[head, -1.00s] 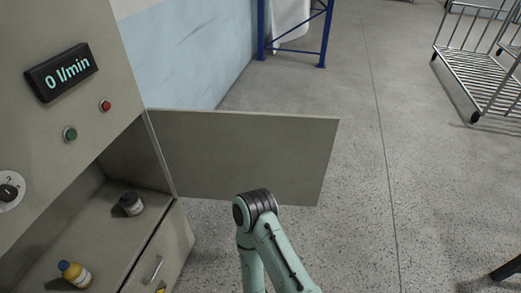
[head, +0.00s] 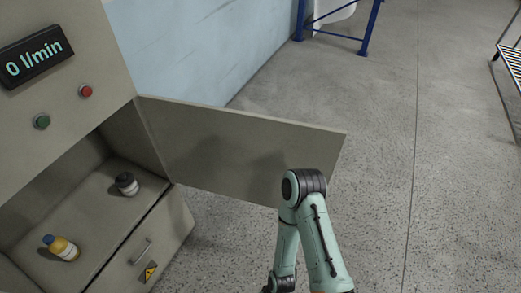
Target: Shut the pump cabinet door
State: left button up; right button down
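The pump cabinet door (head: 215,142) is a flat grey-beige panel. It stands wide open, hinged at the right edge of the cabinet opening and reaching out to the right over the floor. The pump cabinet (head: 62,125) is on the left, its inside exposed. One of my arms, pale green with a dark joint, rises from the bottom edge in front of the door's lower right part and hides some of it. I cannot tell whether it touches the door. Neither gripper can be made out in this view.
Below is a drawer with a handle (head: 141,252). A blue rack frame (head: 364,38) and a metal trolley (head: 513,62) stand farther back. The floor at right is clear.

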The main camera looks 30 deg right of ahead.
aim_at(243, 155)
jog(key=l, duration=1.1)
jog(key=l+u, duration=0.1)
jog(key=l, duration=0.4)
jog(key=k+l+u, duration=0.15)
jog(key=l, duration=0.35)
jog(key=l+u, duration=0.4)
jog(key=k+l+u, duration=0.1)
jog(key=l+u, duration=1.2)
jog(key=l, duration=0.15)
jog(key=i+l, duration=0.1)
jog(key=l, duration=0.3)
jog(key=i+l, duration=0.1)
jog(key=l, duration=0.3)
jog(key=k+l+u, duration=0.2)
jog(key=l, duration=0.2)
jog(key=l+u, duration=0.2)
jog(key=l, duration=0.25)
jog(key=k, duration=0.05)
